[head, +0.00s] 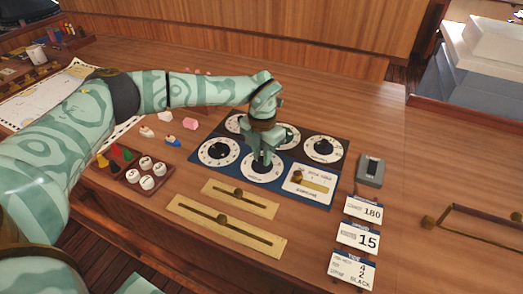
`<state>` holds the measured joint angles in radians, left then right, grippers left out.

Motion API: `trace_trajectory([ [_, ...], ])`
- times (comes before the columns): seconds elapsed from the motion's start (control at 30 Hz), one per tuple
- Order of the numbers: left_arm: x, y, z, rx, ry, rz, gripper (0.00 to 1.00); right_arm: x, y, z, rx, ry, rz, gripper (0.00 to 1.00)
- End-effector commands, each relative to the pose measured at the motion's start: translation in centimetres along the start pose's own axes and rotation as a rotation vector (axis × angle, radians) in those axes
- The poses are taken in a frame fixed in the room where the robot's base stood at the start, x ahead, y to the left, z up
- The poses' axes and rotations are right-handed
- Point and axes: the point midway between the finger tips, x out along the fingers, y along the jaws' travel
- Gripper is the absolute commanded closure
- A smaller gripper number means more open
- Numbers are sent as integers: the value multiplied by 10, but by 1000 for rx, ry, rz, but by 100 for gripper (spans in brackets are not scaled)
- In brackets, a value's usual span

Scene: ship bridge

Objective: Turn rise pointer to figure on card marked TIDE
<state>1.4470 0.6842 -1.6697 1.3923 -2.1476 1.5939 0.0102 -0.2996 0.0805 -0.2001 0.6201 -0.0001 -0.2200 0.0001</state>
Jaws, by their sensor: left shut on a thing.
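A board with two rows of white dials (218,151) with dark pointers lies on the desk; its lower row is on blue. My left gripper (263,157) reaches down over the lower middle dial (262,174) and is shut on its pointer. The fingers hide most of that pointer, and I cannot read its figures or label. The lowest of three cards (352,270) at the right shows 4, 2 and BLACK; its small heading is too small to read surely. My right gripper is not in view.
Cards showing 180 (362,210) and 15 (358,238) lie above the lowest card. Two brass slider plates (195,208) lie nearer. A tray (132,175) of coloured pieces is at left. A grey device (370,170) and a brass rail (480,212) are at right.

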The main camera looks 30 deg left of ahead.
Motion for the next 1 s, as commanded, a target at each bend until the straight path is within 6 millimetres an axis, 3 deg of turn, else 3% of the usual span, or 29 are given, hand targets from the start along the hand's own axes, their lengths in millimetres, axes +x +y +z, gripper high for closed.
trace_trajectory([
  [0.53,-1,0,1,27,-4,1,100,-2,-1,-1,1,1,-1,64],
  [0.57,-1,0,1,27,-4,1,70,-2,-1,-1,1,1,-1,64],
  [0.6,-1,0,1,27,-4,1,59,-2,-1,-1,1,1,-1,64],
  [1.0,-9,1,1,26,-5,1,57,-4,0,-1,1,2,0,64],
])
